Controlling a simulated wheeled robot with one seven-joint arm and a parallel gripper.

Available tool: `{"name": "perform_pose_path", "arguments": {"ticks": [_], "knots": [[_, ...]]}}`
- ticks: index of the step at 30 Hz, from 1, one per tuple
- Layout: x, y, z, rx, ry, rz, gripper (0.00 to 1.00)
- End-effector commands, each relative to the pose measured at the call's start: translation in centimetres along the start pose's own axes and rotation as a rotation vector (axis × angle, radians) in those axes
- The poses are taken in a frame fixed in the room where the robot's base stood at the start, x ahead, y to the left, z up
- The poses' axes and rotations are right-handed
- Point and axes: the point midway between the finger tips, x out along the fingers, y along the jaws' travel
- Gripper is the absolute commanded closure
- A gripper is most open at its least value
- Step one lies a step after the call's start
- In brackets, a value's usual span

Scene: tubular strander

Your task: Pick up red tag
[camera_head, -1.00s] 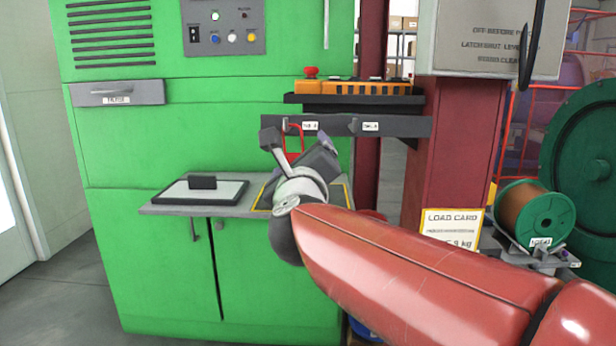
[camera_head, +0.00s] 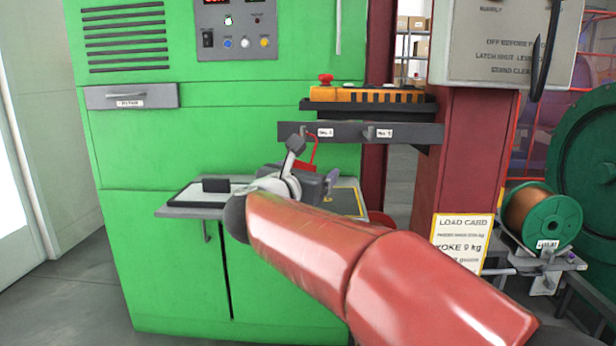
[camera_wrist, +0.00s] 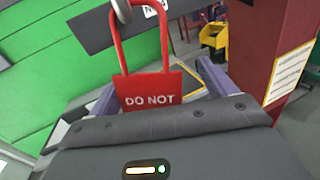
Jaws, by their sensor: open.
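The red tag (camera_wrist: 148,88) hangs upright by its red loop from a hook on a dark rail, and reads "DO NOT" in the wrist view. In the head view the red tag (camera_head: 308,165) shows partly behind my gripper, below the rail (camera_head: 345,133). My gripper (camera_wrist: 155,84) is open, with one purple-grey finger on each side of the tag's lower part. I cannot tell how deep the tag sits between the fingers. The tag's lower edge is hidden by the gripper body. In the head view my gripper (camera_head: 325,180) is just below the rail.
A grey shelf (camera_head: 180,211) juts from the green cabinet (camera_head: 130,150) below my gripper. An orange control box (camera_head: 365,95) sits above the rail. A red column (camera_head: 455,165) with a load card (camera_head: 462,241) stands to the right. A yellow bin (camera_wrist: 214,36) shows beyond.

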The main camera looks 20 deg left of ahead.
Motion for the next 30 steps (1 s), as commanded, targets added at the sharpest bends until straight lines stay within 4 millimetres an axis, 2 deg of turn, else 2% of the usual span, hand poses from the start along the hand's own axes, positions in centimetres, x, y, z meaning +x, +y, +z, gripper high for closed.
{"name": "perform_pose_path", "arguments": {"ticks": [4,11,23,30], "knots": [[2.1,0.0,0.1,-0.002,0.000,-0.001,0.16],[2.3,0.0,0.1,0.000,-0.001,0.001,0.16],[2.3,0.0,0.1,-0.001,-0.001,0.001,0.67],[2.3,0.0,0.1,-0.001,-0.001,0.001,0.68]]}}
